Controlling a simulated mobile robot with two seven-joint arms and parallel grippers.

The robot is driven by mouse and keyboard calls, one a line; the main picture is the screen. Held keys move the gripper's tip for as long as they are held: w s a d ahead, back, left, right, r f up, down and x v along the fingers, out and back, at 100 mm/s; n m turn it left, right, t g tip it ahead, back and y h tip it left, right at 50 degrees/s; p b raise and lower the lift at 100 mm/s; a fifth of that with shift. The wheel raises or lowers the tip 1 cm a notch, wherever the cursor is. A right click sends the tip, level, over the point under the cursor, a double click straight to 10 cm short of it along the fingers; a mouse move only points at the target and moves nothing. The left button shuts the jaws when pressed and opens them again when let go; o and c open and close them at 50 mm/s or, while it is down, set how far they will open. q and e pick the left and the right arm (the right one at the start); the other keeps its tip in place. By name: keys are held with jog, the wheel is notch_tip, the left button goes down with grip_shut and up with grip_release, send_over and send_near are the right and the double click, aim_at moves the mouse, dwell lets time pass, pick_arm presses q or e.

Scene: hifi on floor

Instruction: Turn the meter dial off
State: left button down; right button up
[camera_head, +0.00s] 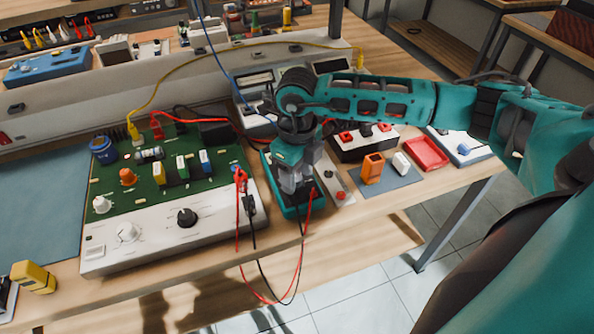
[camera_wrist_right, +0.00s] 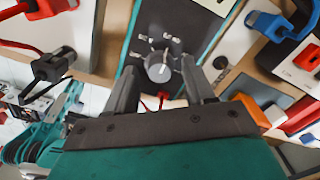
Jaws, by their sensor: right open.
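The meter (camera_head: 271,188) is a dark-faced instrument with a teal edge, lying on the bench right of the circuit board. My right gripper (camera_head: 293,187) points down over it and hides its dial in the head view. In the right wrist view the meter's dark face (camera_wrist_right: 172,22) shows a round grey dial (camera_wrist_right: 159,69) with a light mark and small labels around it. The open fingers of my right gripper (camera_wrist_right: 159,82) stand on either side of the dial. I cannot tell whether they touch it. My left gripper is out of view.
A green circuit board (camera_head: 135,195) on a white panel with knobs stands left of the meter. Red and black leads (camera_head: 240,215) hang over the bench edge. An orange block (camera_head: 373,168) and a red tray (camera_head: 426,154) lie to the right.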

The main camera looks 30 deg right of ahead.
grip_shut()
dwell(0.4)
